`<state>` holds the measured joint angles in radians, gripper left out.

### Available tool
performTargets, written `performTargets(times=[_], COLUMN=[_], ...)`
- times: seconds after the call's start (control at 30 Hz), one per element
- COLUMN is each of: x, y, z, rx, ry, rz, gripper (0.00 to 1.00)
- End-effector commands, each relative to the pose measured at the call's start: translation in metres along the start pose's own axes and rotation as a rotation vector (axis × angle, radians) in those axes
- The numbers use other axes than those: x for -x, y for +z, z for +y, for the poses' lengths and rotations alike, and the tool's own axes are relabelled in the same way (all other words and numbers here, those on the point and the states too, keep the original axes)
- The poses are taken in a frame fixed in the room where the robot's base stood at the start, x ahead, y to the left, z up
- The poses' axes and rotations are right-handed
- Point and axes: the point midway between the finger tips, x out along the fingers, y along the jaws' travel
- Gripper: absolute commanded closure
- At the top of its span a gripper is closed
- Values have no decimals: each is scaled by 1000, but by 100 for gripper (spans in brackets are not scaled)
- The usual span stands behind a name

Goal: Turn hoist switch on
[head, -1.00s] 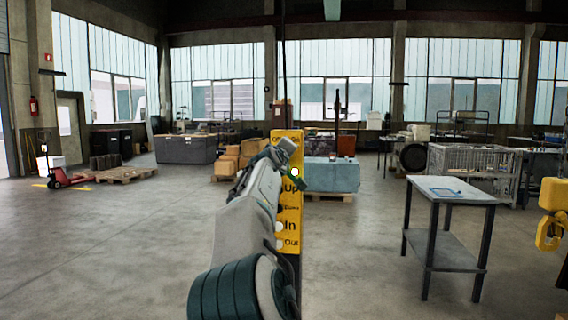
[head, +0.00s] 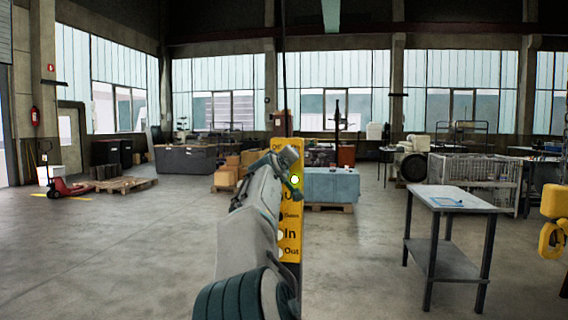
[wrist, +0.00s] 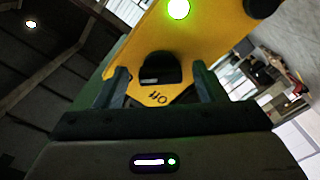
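The yellow hoist pendant (head: 291,236) hangs upright in front of me, with labels including "In" and "Out"; my arm covers part of its face. In the wrist view the pendant (wrist: 205,40) appears upside down. A black switch knob (wrist: 160,68) sits beside an "Off" label, and a green light (wrist: 179,9) glows farther along the face. My gripper (wrist: 161,87) is open, with one finger on each side of the knob. I cannot tell whether the fingers touch it. In the head view my gripper (head: 290,164) is at the pendant's upper part.
A grey metal table (head: 455,199) stands to the right, with a yellow hook block (head: 552,220) beyond it at the right edge. A blue-grey block (head: 332,184) on a pallet is behind the pendant. Open floor lies to the left.

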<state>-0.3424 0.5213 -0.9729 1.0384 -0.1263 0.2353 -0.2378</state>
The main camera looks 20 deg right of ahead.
Motion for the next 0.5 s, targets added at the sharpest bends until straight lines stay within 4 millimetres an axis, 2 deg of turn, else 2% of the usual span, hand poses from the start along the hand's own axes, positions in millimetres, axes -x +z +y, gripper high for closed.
performTargets(times=[0.27,0.5], x=[1,18], y=[0,0], z=[0,-3], rx=[0,0], ry=[0,-1], rz=[1,4], gripper=[36,36])
